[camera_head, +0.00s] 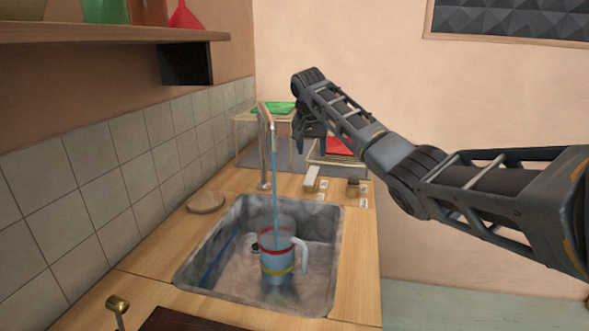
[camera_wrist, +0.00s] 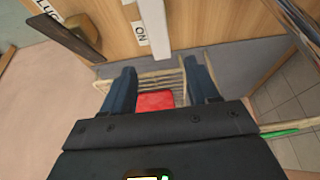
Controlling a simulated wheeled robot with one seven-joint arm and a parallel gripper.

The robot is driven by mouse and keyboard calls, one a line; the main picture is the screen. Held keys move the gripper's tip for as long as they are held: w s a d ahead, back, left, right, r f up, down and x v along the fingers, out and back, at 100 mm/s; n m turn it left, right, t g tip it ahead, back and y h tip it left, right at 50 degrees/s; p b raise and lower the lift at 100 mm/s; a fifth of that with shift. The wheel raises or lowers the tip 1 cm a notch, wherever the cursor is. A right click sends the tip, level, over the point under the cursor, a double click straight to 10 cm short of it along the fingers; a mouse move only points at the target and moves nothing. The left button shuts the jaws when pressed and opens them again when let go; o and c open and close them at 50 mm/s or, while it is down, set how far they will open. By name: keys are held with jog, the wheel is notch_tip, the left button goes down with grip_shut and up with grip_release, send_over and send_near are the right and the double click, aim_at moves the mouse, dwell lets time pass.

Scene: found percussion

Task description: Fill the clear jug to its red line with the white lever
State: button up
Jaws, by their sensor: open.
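The clear jug (camera_head: 276,256) stands upright in the sink under the tap (camera_head: 265,145). A blue stream of water (camera_head: 275,190) runs from the spout into it. The jug has a red line (camera_head: 272,247) near its top and a yellow line (camera_head: 278,271) lower down; the exact water level is hard to tell. The white lever (camera_head: 311,178) is on the counter right of the tap, and in the wrist view (camera_wrist: 155,28) it lies beyond my fingertips, beside an "ON" label. My gripper (camera_head: 309,128) is open and empty, above and behind the lever.
Behind are a rack with a red item (camera_head: 338,147) and a stand with a green item (camera_head: 273,108). A round wooden disc (camera_head: 206,202) lies left of the tap. A tiled wall bounds the left.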

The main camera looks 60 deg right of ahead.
aim_at(313, 171)
jog(key=x, duration=0.7)
jog(key=shift+d+f, duration=0.1)
jog(key=shift+f, duration=0.2)
